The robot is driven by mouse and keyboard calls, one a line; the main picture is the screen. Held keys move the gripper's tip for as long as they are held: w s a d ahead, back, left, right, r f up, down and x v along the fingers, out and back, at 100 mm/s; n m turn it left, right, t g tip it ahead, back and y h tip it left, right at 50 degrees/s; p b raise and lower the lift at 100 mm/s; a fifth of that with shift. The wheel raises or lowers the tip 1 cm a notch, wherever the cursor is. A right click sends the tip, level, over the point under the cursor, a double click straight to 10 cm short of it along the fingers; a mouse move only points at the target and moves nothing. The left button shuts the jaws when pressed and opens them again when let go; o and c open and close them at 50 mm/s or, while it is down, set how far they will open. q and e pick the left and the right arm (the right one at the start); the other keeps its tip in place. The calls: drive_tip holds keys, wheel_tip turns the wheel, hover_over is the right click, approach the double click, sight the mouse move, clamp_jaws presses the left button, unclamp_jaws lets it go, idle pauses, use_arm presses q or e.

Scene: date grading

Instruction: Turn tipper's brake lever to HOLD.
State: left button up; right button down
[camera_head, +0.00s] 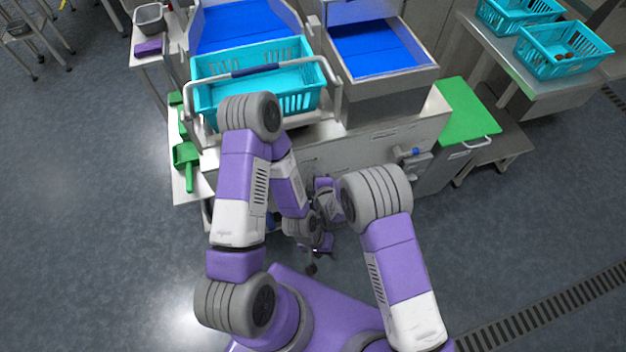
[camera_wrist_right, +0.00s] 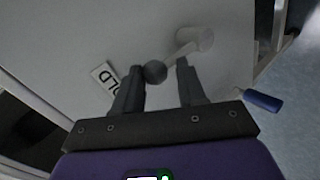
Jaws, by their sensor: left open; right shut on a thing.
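In the right wrist view, the brake lever (camera_wrist_right: 181,53) is a pale arm with a dark round knob (camera_wrist_right: 155,72), running from a white pivot at upper right. My right gripper (camera_wrist_right: 160,90) has its fingers on either side of the lever's knob end and is shut on it. The knob lies close to the left finger, beside a white label (camera_wrist_right: 106,76) reading "OLD", its first letter hidden. In the head view the lever is hidden; my right gripper (camera_head: 324,190) shows only partly, low before the tipper's front. My left gripper (camera_head: 312,266) is open below it, away from the lever.
A teal crate (camera_head: 215,101) sits in the tipper's frame (camera_head: 337,97), which has a blue-gripped bar. A blue-lined drawer (camera_head: 385,75) and green board (camera_head: 465,110) are right. Teal crates (camera_head: 545,68) stand on the far-right bench. A blue handle (camera_wrist_right: 262,100) is right of my right gripper.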

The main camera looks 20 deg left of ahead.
use_arm(q)
drive_tip(key=shift+s+a+f, duration=0.1)
drive_tip(key=shift+a, duration=0.15)
use_arm(e)
drive_tip(key=shift+a+r, duration=0.2)
drive_tip(key=shift+a, duration=0.1)
drive_tip(key=c, duration=0.9)
unclamp_jaws()
drive_tip(key=shift+o, duration=1.1)
drive_tip(key=shift+f, duration=0.2)
drive_tip(key=shift+d, duration=0.1)
use_arm(q)
drive_tip(key=shift+r+p, duration=0.9)
drive_tip(key=shift+r, duration=0.05)
use_arm(e)
drive_tip(key=v, duration=0.7)
drive_tip(key=shift+s, duration=0.25)
drive_tip(key=shift+d, duration=0.15)
